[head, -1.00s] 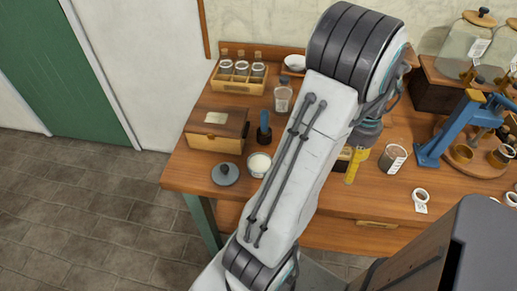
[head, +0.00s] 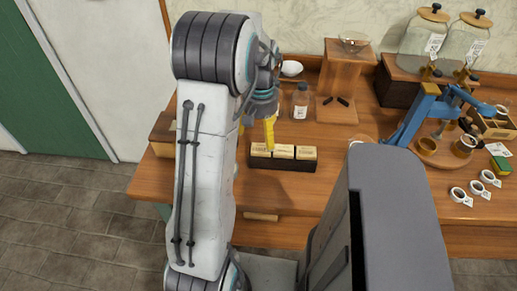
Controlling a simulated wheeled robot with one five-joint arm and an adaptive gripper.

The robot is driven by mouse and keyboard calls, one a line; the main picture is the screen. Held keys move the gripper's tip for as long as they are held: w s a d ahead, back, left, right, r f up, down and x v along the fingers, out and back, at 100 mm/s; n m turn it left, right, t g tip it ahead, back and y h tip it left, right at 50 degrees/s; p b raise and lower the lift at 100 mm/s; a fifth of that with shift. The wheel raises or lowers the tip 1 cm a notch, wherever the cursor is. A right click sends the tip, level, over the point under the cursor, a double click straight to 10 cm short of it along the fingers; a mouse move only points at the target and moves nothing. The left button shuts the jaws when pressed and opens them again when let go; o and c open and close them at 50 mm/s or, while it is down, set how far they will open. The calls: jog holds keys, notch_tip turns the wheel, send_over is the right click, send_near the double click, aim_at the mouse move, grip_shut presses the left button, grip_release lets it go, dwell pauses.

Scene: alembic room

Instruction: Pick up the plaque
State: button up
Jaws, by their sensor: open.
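A dark holder (head: 283,165) stands near the front edge of the wooden table, with three cream plates in a row: a left plate (head: 260,148), a middle plate (head: 283,151) and a right plate (head: 306,153). Their markings are too small to read, and I cannot tell which one is the plaque. My gripper (head: 256,130) is open. One yellow finger hangs over the gap between the left and middle plates; the other is partly hidden by my arm. I cannot tell whether the near finger touches a plate.
A clear bottle (head: 300,101) and a wooden stand (head: 342,80) are behind the holder. A blue press (head: 408,115) stands right, with several white rings near the table's right front. Glass jars (head: 425,38) are at the back. A wooden box (head: 162,135) is partly behind my arm.

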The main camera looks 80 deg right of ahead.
aim_at(261, 148)
jog(key=shift+s+a+f, duration=0.1)
jog(key=shift+f, duration=1.45)
jog(key=shift+s+a+f, duration=0.1)
jog(key=shift+f, duration=1.4)
jog(key=c, duration=1.1)
